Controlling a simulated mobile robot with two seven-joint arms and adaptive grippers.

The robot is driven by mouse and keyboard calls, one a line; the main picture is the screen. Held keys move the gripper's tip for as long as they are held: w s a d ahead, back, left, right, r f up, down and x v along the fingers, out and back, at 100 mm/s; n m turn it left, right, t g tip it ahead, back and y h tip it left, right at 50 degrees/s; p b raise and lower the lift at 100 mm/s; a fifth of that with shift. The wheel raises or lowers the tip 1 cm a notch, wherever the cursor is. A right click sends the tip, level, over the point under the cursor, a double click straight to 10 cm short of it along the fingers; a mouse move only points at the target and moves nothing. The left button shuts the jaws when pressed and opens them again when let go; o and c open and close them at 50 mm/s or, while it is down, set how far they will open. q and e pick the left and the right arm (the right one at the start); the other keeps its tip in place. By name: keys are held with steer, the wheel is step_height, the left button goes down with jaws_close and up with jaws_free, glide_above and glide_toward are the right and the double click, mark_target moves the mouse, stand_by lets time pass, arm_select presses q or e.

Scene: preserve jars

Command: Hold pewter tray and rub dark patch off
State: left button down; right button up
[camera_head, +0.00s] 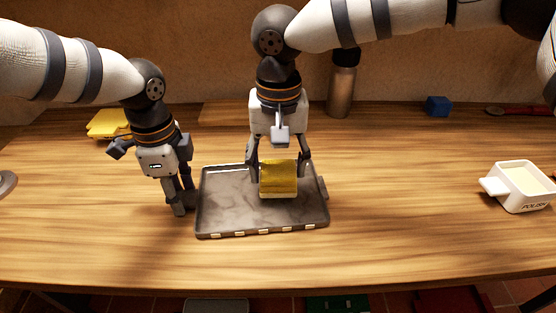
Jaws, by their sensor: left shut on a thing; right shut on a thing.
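The pewter tray (225,218) lies flat on the wooden table in front of me, grey with cloudy markings. My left gripper (184,205) is at the tray's left edge, shut on that rim, its fingers pointing down. My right gripper (279,178) is above the right half of the tray, shut on a yellow block-like pad (278,176) with a pale underside. The pad is over the tray surface and seems to touch it. I cannot make out a distinct dark patch; the pad and gripper hide part of the tray.
A white polish container (521,187) with a handle stands at the right. A yellow cloth-like thing (107,124) lies behind my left arm. A metal bottle (341,85), a blue block (437,106) and a red-handled tool (522,111) are at the back. The table front is clear.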

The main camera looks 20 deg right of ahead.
arm_select(q)
steer(key=shift+f, duration=0.15)
arm_select(e)
steer(key=o, duration=0.5)
steer(key=c, duration=0.5)
arm_select(q)
steer(key=c, duration=1)
jaws_free()
arm_select(e)
steer(key=shift+f, duration=0.1)
arm_select(q)
steer(key=shift+o, duration=0.2)
step_height(320, 180, up, 12)
